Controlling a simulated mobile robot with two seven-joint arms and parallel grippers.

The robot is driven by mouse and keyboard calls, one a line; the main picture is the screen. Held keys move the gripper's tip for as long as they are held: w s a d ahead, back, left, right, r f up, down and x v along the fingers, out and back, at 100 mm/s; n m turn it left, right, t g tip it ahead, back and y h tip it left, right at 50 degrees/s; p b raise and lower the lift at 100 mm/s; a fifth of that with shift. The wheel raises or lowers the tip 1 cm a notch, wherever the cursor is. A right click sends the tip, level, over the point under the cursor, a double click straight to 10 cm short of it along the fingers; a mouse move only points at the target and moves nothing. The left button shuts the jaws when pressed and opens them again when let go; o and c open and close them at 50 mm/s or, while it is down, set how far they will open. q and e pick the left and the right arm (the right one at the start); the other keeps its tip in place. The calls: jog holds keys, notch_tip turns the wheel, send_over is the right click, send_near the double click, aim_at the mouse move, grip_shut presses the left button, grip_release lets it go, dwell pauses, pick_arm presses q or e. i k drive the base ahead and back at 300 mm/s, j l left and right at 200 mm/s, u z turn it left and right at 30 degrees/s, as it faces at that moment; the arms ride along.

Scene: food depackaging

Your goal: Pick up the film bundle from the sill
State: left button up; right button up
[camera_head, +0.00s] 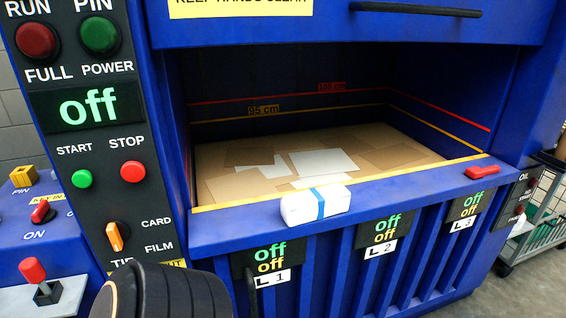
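The film bundle (316,204) is a small white block with a blue band around its middle. It lies on the blue front sill (400,184) of the machine's open chamber, left of the sill's middle. A dark, rounded part of my own arm shows at the bottom left, below and left of the bundle. No gripper fingers can be made out, and nothing is seen touching the bundle.
Flat brown and white sheets (325,163) lie inside the chamber behind the sill. A red latch-like piece (482,172) sits at the sill's right end. A control panel (100,150) with buttons and a knob stands at left. A wire cart (540,225) stands at right.

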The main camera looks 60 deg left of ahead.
aim_at(312, 204)
jog(key=u, duration=2.45)
jog(key=l+u, duration=1.05)
jog(key=l, duration=0.25)
jog(key=k+l+u, duration=0.2)
jog(key=l, duration=0.2)
jog(key=i, duration=0.05)
